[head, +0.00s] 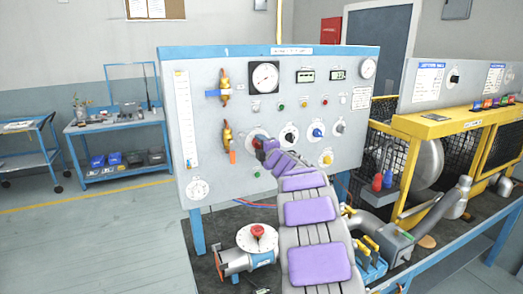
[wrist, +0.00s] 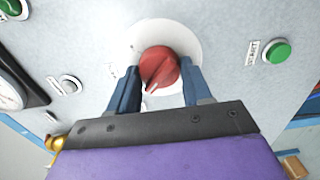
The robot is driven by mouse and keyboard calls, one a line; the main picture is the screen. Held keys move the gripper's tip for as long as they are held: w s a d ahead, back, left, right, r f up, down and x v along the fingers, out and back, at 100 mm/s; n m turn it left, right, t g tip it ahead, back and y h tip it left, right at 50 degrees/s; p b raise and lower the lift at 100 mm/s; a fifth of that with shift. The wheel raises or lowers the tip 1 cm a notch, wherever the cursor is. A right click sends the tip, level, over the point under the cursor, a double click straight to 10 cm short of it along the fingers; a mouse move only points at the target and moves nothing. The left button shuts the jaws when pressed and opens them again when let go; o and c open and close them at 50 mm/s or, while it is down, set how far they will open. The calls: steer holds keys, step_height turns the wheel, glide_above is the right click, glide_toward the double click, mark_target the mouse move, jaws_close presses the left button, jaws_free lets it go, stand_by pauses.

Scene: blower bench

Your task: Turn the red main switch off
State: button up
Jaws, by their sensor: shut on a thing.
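The red main switch (wrist: 159,68) is a round red knob with a raised grip bar on a white round plate (wrist: 190,32), fixed to the grey panel. In the wrist view my gripper (wrist: 157,84) has one blue finger on each side of the knob, shut on it. A small white mark shows at the knob's lower edge. In the head view my gripper (head: 266,148) is at the panel's lower middle, at the end of my purple-padded arm. It covers most of the knob there, and the white plate shows only in part.
A green button (wrist: 278,52) sits right of the knob in the wrist view. In the head view, a black knob (head: 289,134), a blue knob (head: 317,132) and a yellow knob (head: 326,158) are close by on the right. An orange-handled valve (head: 229,140) stands close on the left.

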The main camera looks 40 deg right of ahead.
steer(key=shift+a+f, duration=0.1)
steer(key=shift+f, duration=0.3)
steer(key=o, duration=1)
steer(key=shift+w+a+r, duration=0.1)
steer(key=shift+a+r, duration=0.05)
steer(key=shift+o, duration=0.2)
steer(key=shift+r, duration=0.1)
steer(key=p+v, duration=0.1)
steer(key=v, duration=1.6)
steer(key=shift+s+p, duration=0.25)
steer(key=shift+p, duration=0.1)
